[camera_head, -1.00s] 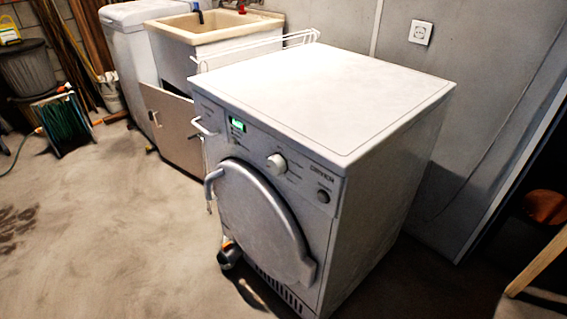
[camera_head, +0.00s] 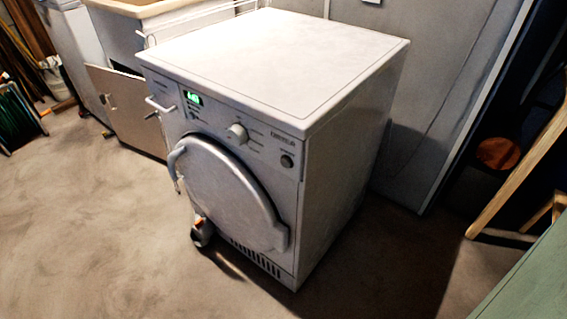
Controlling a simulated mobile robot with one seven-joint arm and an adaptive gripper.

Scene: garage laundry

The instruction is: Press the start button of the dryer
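The dryer (camera_head: 330,190) is a white front-loading machine in the middle of the head view, with its front turned to the lower left. Its round door (camera_head: 225,190) is shut. The control panel above the door has a lit green display (camera_head: 194,98), a large round knob (camera_head: 237,134) and, at the panel's right end, a small dark round button (camera_head: 287,161). Which control is the start button cannot be read from the labels. My gripper is not in view.
A white wire rack (camera_head: 200,20) stands behind the dryer. A sink cabinet with an open door (camera_head: 128,110) is at the upper left. A small bottle-like item (camera_head: 202,232) lies by the dryer's base. Wooden legs (camera_head: 515,130) and a green surface (camera_head: 530,275) are at right.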

